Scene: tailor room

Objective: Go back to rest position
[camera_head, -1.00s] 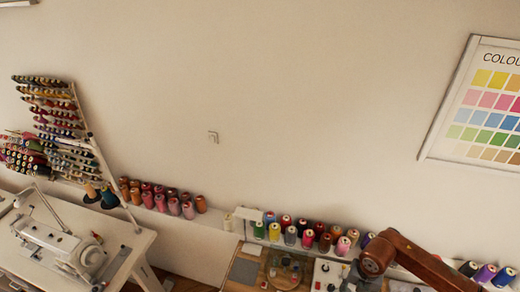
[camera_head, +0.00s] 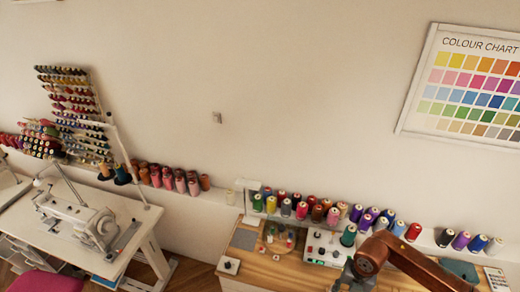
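My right arm, brown, comes in at the lower right over the wooden worktable (camera_head: 262,268). At its end a grey part that looks like my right gripper (camera_head: 350,279) shows at the bottom edge, beside a white control box (camera_head: 322,246). The fingers are cut off or too small to tell open from shut. My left arm and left gripper are not in view.
A white sewing machine (camera_head: 75,217) stands on a white table (camera_head: 121,262) at the left. Thread spools (camera_head: 302,209) line the ledge behind the worktable. A spool rack (camera_head: 75,105) and a colour chart (camera_head: 470,85) are on the wall. A pink seat (camera_head: 48,283) is at lower left.

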